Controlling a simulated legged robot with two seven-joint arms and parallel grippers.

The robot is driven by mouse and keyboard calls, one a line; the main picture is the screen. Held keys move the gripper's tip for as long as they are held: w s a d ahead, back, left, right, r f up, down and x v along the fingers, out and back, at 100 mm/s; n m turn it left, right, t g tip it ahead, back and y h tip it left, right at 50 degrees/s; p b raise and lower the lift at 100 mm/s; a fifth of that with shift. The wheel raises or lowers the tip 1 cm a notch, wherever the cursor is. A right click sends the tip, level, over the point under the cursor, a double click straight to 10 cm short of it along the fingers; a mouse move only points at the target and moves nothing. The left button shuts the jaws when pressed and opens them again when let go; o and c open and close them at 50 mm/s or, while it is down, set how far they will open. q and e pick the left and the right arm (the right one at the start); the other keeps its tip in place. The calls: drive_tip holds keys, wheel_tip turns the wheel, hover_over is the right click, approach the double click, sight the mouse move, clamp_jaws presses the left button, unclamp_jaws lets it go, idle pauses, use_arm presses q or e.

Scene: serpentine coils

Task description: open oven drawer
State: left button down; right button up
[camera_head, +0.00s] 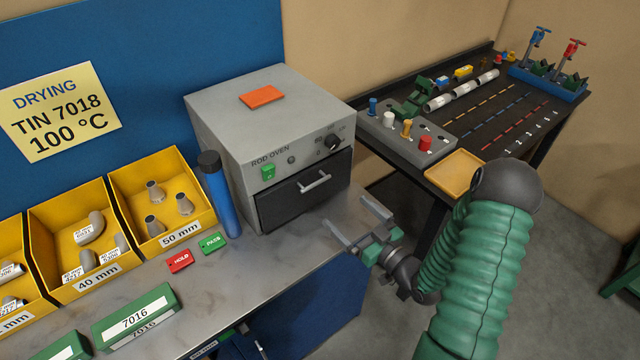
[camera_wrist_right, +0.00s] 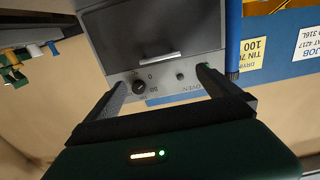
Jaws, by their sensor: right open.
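The grey rod oven (camera_head: 268,110) stands on the metal bench against the blue wall panel. Its dark drawer (camera_head: 302,192) is shut and has a silver bar handle (camera_head: 314,182) across the front. My right gripper (camera_head: 350,217) is open and empty, in front of and below the drawer, apart from the handle. In the right wrist view the picture is turned over: the drawer front (camera_wrist_right: 150,27) and handle (camera_wrist_right: 160,57) show beyond the two spread fingers (camera_wrist_right: 163,78). My left gripper is not in view.
A blue cylinder (camera_head: 219,194) stands left of the oven. Red and green tags (camera_head: 180,260) lie on the bench (camera_head: 240,278) beside yellow bins (camera_head: 163,200). A dark table (camera_head: 510,115) with fittings and a yellow tray (camera_head: 454,172) stands at the right.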

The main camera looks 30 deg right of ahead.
sight(317, 184)
drive_tip(key=w, duration=0.4)
drive_tip(key=w+p, duration=0.1)
drive_tip(key=w, duration=0.3)
drive_tip(key=w+p, duration=0.1)
drive_tip(key=w, duration=0.3)
drive_tip(key=shift+a, duration=0.4)
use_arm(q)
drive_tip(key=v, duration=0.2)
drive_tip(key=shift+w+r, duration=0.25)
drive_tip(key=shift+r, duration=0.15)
use_arm(e)
drive_tip(key=shift+w+a, duration=0.1)
drive_tip(key=shift+w, duration=0.35)
